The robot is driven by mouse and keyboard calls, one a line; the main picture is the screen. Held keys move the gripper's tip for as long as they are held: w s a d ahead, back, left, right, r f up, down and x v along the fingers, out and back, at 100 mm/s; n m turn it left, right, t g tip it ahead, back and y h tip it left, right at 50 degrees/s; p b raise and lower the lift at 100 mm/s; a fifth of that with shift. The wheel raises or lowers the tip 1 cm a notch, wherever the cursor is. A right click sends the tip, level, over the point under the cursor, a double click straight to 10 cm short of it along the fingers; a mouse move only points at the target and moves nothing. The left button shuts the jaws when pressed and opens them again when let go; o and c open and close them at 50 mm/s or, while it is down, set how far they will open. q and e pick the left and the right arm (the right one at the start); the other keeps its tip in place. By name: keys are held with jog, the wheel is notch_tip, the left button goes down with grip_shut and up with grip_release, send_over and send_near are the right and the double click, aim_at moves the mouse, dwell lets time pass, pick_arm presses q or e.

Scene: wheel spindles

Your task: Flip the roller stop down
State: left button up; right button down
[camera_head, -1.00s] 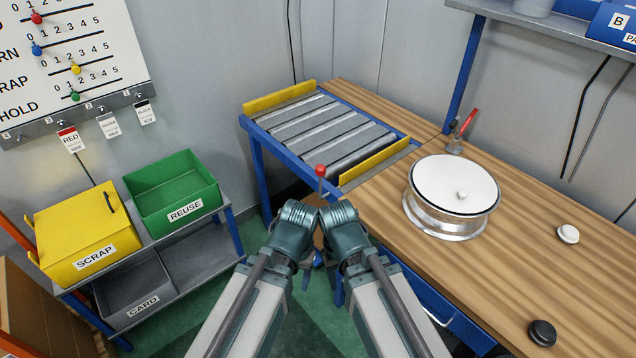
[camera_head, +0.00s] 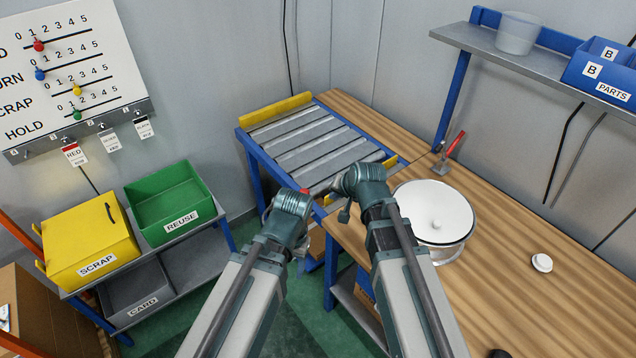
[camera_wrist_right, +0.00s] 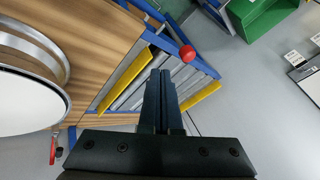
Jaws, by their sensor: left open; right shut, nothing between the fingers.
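The roller conveyor (camera_head: 300,140) has grey rollers in a blue frame. A red ball knob (camera_head: 304,190), likely the roller stop's handle, shows at its near side in the head view, partly hidden by my left gripper. It shows clearly in the right wrist view (camera_wrist_right: 187,53), beyond and right of the right fingertips, apart from them. My right gripper (camera_head: 345,212) is shut and empty over the conveyor's near edge; its closed fingers (camera_wrist_right: 161,74) point toward the rollers. My left gripper (camera_head: 303,240) is open beside the knob; its fingertips are mostly hidden, and contact is unclear.
A wheel rim with white top (camera_head: 432,212) sits on the wooden bench (camera_head: 500,240), right of my right arm. A red-handled clamp (camera_head: 455,143) stands behind it. Yellow (camera_head: 90,240) and green (camera_head: 175,200) bins are at left. Yellow bars (camera_head: 275,108) edge the conveyor.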

jog(key=shift+w+d+r, duration=0.1)
jog(key=shift+w+r, duration=0.2)
jog(key=shift+w, duration=0.05)
jog(key=w+a+f+b, duration=0.6)
jog(key=w+f+b, duration=0.1)
jog(key=f+b, duration=0.1)
jog(key=shift+f, duration=0.15)
dwell(0.4)
